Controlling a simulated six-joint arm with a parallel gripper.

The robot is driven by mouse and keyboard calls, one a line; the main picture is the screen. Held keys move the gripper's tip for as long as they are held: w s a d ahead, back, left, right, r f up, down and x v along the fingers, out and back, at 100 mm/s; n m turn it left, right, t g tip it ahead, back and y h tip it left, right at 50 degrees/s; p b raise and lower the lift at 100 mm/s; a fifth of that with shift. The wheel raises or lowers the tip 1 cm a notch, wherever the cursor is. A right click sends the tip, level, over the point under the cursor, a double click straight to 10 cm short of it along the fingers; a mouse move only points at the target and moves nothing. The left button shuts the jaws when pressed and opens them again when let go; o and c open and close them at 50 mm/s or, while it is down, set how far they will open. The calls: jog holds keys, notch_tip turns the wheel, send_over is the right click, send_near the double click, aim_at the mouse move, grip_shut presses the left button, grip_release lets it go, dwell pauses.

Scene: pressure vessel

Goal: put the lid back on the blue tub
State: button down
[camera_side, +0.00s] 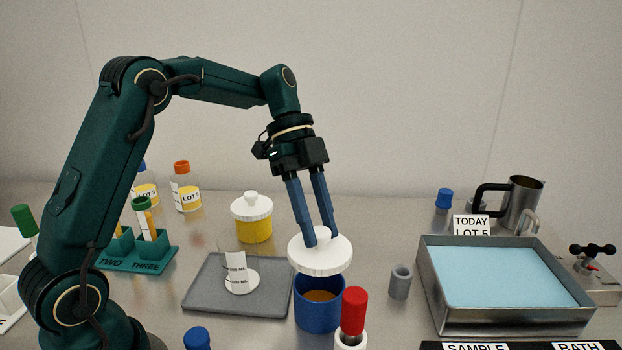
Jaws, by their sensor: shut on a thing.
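The blue tub (318,315) stands upright on the table, open at the top, with something brown-orange inside. My gripper (317,240) points down above it with its two blue fingers shut on the knob of the white lid (319,258). The lid is over the tub, slightly tilted, and the tub's contents show below its front edge. The lid hides the back of the tub's rim. A gap shows at the front between lid and rim; I cannot tell whether they touch at the back.
A yellow tub with a white lid (252,218) stands behind. A grey tray (212,291) with a labelled flask is left of the blue tub. A red-capped item (354,312) stands close in front. A grey cup (400,282) and a metal bath (505,322) are to the right.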

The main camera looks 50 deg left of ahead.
aim_at(318, 252)
jog(key=shift+f, duration=2.65)
jog(key=shift+w+f, duration=0.15)
jog(key=shift+f, duration=0.05)
dwell(0.5)
jog(key=shift+c, duration=2.2)
grip_release()
jog(key=o, duration=0.4)
jog(key=shift+o, duration=0.2)
jog(key=shift+r, duration=3.55)
